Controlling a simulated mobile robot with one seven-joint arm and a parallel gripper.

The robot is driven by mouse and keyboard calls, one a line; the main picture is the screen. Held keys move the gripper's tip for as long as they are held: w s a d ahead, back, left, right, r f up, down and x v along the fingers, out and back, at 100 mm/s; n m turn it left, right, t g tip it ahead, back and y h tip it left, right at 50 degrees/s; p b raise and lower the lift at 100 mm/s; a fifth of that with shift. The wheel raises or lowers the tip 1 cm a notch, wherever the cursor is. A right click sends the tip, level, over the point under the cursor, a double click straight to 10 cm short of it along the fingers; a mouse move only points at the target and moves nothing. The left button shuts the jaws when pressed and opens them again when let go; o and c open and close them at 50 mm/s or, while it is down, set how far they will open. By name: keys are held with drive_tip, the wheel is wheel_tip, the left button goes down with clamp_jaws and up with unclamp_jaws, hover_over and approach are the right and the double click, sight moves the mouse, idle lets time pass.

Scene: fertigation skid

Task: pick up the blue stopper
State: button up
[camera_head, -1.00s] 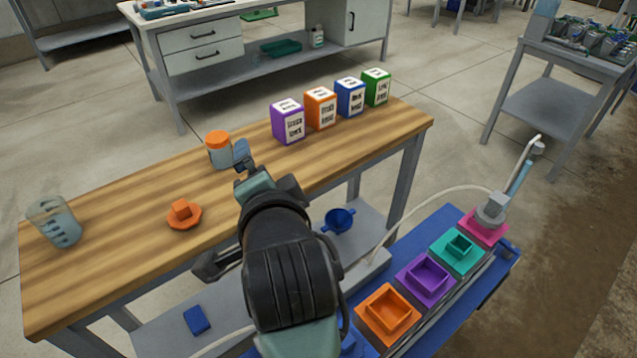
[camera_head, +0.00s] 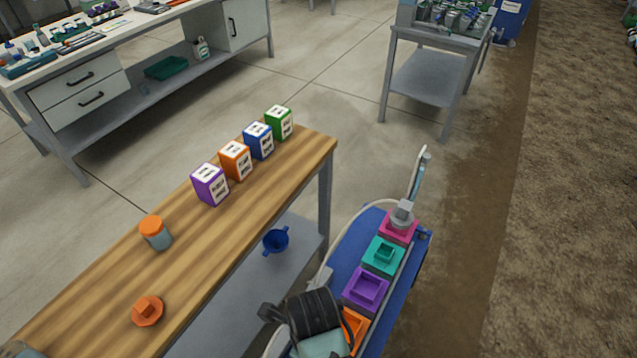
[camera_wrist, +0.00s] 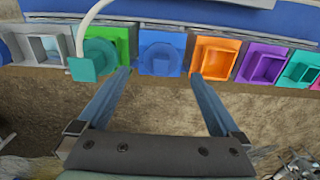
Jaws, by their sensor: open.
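The blue stopper (camera_wrist: 160,58) shows in the wrist view as a rounded blue piece on a square blue socket, in the row of coloured sockets. My gripper (camera_wrist: 160,74) is open, its two fingertips apart at the left and right of the blue socket in the picture. Nothing is between the fingers, and I cannot tell the remaining gap to the stopper. In the head view my arm covers the near end of the row, so the fingers and the blue stopper are hidden there.
In the wrist view a teal stopper (camera_wrist: 94,62) sits left of the blue one and an orange socket (camera_wrist: 213,57) right. A pale hose (camera_wrist: 86,22) arches over the left. In the head view, an orange stopper (camera_head: 148,311) and jar (camera_head: 155,233) stand on the wooden table (camera_head: 225,228).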

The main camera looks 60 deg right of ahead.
wheel_tip(320, 180, down, 4)
drive_tip(key=shift+r, duration=0.15)
drive_tip(key=shift+s+d+f+b, duration=0.1)
drive_tip(key=shift+s+f+b, duration=0.15)
drive_tip(key=shift+f, duration=1.1)
drive_tip(key=shift+s+d+f+b, duration=0.1)
drive_tip(key=shift+s+f, duration=0.2)
drive_tip(key=shift+f, duration=1)
drive_tip(key=shift+c, duration=0.2)
drive_tip(key=c, duration=1.1)
